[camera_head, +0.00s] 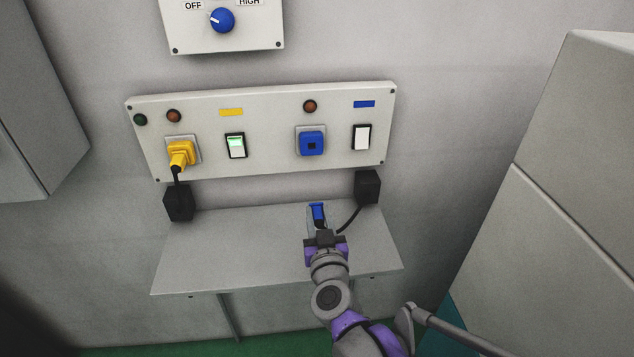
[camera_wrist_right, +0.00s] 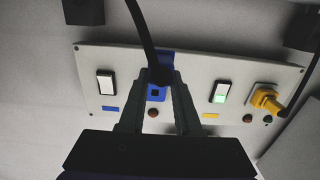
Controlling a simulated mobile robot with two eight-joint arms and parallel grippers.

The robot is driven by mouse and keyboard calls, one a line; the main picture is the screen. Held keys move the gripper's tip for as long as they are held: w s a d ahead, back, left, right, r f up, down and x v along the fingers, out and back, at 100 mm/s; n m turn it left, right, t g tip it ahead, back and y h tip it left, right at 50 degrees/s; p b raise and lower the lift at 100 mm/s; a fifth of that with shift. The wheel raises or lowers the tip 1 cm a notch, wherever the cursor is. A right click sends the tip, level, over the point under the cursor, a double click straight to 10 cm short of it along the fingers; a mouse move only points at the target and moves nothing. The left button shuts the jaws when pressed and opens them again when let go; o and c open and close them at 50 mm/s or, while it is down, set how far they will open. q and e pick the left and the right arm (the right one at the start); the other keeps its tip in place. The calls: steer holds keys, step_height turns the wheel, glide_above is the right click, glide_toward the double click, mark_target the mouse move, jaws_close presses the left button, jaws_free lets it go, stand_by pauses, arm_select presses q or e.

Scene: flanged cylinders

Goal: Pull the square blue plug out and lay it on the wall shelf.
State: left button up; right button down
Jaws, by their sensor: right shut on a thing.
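The square blue plug (camera_head: 317,211) is held between the fingertips of my right gripper (camera_head: 318,220), which is shut on it. In the head view the plug appears over the wall shelf (camera_head: 230,250); I cannot tell whether it touches it. The blue socket (camera_head: 312,143) on the panel is empty, with a dark square hole, and the plug is apart from it. In the right wrist view the plug (camera_wrist_right: 161,74) is mostly dark between the two fingers, and the blue socket (camera_wrist_right: 156,93) shows beyond it. My left gripper is not in view.
A black cord (camera_head: 349,221) runs from the plug to a black box (camera_head: 367,187). A yellow plug (camera_head: 181,154) sits in the left socket. The shelf's left and middle are clear. A grey cabinet (camera_head: 560,190) stands at the right.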

steer(key=s+f, duration=0.2)
steer(key=f, duration=0.1)
steer(key=s+f, duration=0.1)
steer(key=f, duration=0.1)
steer(key=shift+s+d+f+b, duration=0.1)
steer(key=shift+s+d+b, duration=0.15)
steer(key=shift+b, duration=0.15)
steer(key=shift+f+b, duration=2.05)
steer(key=shift+f, duration=0.35)
steer(key=shift+f+b, duration=0.45)
steer(key=shift+f, duration=0.1)
steer(key=c, duration=0.5)
jaws_free()
steer(key=shift+s, duration=0.1)
